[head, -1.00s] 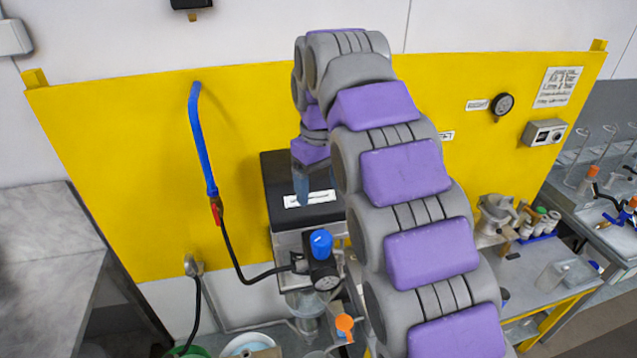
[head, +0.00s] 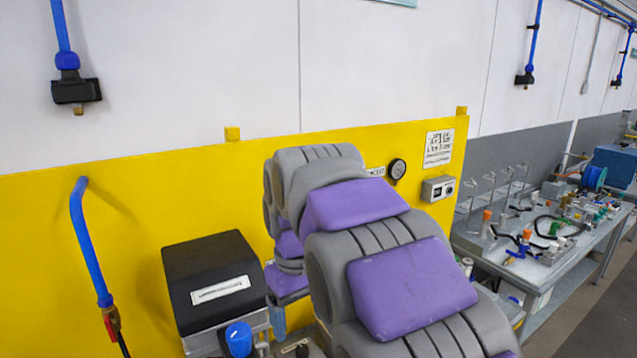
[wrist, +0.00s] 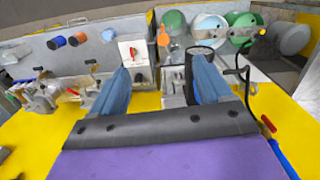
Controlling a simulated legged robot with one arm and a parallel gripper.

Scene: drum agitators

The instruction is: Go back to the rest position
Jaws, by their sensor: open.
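My arm reaches forward in the head view, with purple pads on grey links. My gripper (wrist: 160,68) shows in the wrist view as two blue fingers standing well apart, with nothing held between them. In the head view only a bluish finger shows low beside the arm, to the right of the black-topped box (head: 213,262), and the rest is hidden by my arm. The finger appears apart from the box, but depth is hard to tell.
A yellow panel (head: 135,225) stands behind the box, with a blue pipe (head: 90,240) at left. A gauge (head: 397,169) and small control box (head: 437,188) are on its right. A cluttered bench (head: 540,230) stands further right.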

